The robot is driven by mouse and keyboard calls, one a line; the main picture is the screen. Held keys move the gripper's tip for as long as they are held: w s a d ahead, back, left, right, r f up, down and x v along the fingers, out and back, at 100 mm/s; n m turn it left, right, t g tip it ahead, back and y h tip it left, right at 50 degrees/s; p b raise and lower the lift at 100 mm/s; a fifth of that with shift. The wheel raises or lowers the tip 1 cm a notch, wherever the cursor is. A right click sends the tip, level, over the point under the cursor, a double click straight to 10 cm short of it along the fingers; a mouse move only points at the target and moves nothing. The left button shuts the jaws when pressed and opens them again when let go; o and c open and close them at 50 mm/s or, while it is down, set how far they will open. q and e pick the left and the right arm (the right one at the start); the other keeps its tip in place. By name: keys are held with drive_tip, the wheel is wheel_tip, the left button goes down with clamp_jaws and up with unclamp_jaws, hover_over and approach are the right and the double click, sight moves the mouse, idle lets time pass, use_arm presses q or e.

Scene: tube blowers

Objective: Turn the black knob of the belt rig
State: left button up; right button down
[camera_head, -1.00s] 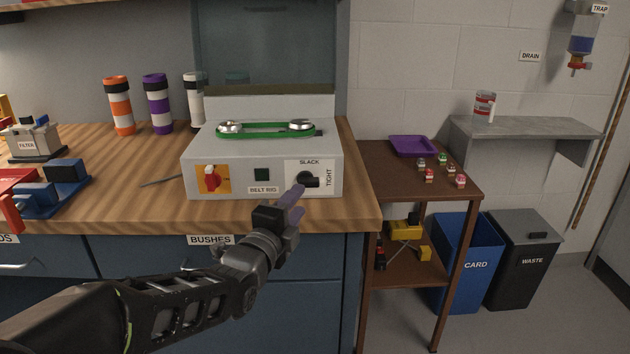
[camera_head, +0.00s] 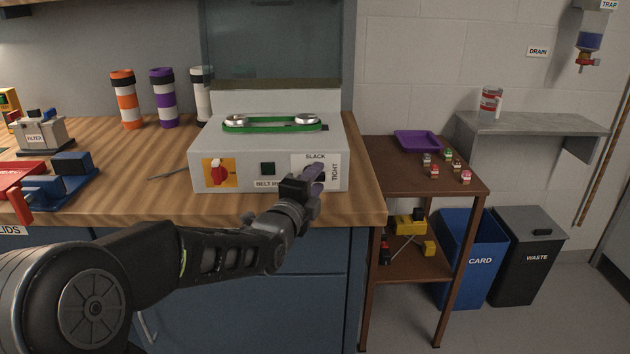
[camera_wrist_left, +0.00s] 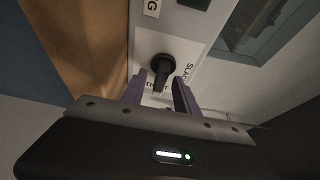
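The belt rig (camera_head: 222,152) is a pale grey box on the wooden bench, with a green belt (camera_head: 272,125) around two pulleys on top. Its black knob (camera_wrist_left: 161,66) shows in the left wrist view on a white panel marked SLACK and TIGHT. In the head view my gripper hides the knob. My left gripper (camera_head: 317,176) is at the right of the rig's front face. In the left wrist view its two purple fingers (camera_wrist_left: 160,97) are apart, one on each side of the knob's lower end. I cannot tell whether they touch it. My right gripper is not in view.
A red switch on a yellow plate (camera_head: 219,172) and a dark square button (camera_head: 267,168) are on the rig's front. Orange (camera_head: 126,99) and purple (camera_head: 163,97) tubes stand behind left. A brown side table (camera_head: 396,167) with a purple tray (camera_head: 417,141) stands to the right.

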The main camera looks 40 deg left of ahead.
use_arm(q)
drive_tip(key=shift+c, duration=0.5)
clamp_jaws()
